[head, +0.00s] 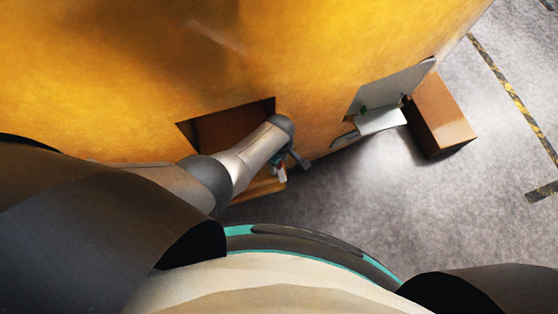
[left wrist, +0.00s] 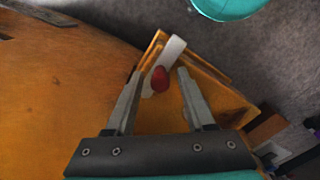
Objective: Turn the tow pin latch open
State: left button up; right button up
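The tow pin latch is a pale lever (left wrist: 174,50) with a red knob (left wrist: 159,79), set on an orange bracket (left wrist: 217,92) of the yellow casting. In the left wrist view the lever lies slanted, and the knob appears between my left gripper's (left wrist: 159,73) two fingertips. A gap shows on both sides of the knob; I cannot tell how deep the fingers reach around it. In the head view my left gripper (head: 291,162) is beside the casting's lower edge, with a bit of the latch (head: 281,174) showing under it. My right gripper is out of view.
The large yellow casting (head: 110,80) fills the upper left, with a rectangular recess (head: 215,128) behind my left arm. A grey plate with a shelf (head: 380,120) and a brown box (head: 442,118) stand to the right. The grey floor at right is mostly clear.

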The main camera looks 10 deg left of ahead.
pick_arm(q)
jog(key=shift+r+p, duration=0.4)
jog(key=shift+r, duration=0.1)
notch_tip(320, 180, up, 14)
jog(key=p, duration=0.7)
jog(key=shift+r, duration=0.15)
